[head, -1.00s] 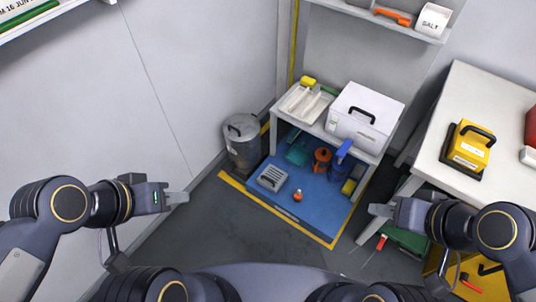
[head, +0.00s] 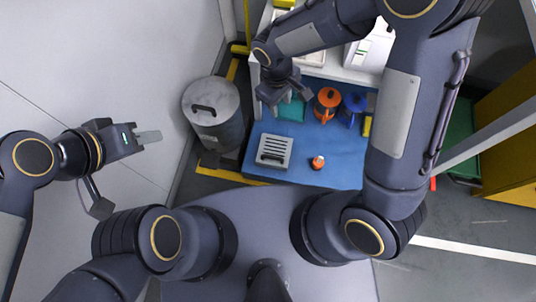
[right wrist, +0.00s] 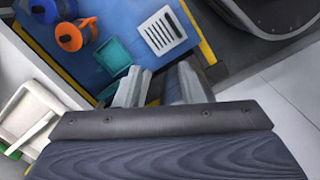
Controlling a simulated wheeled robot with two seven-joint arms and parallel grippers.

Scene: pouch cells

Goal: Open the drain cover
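A light grey slotted piece, which looks like the drain cover (head: 274,150), lies on the blue mat (head: 340,172). Its dark slots also show in the right wrist view (right wrist: 163,30). My right gripper (head: 287,105) is above the mat, beyond the slotted piece and apart from it. The right wrist view shows its two fingers (right wrist: 160,76) spread with nothing between them. My left gripper (head: 150,137) is in the air at the left by the wall, well away from the mat.
A lidded metal bin (head: 213,112) stands left of the mat.

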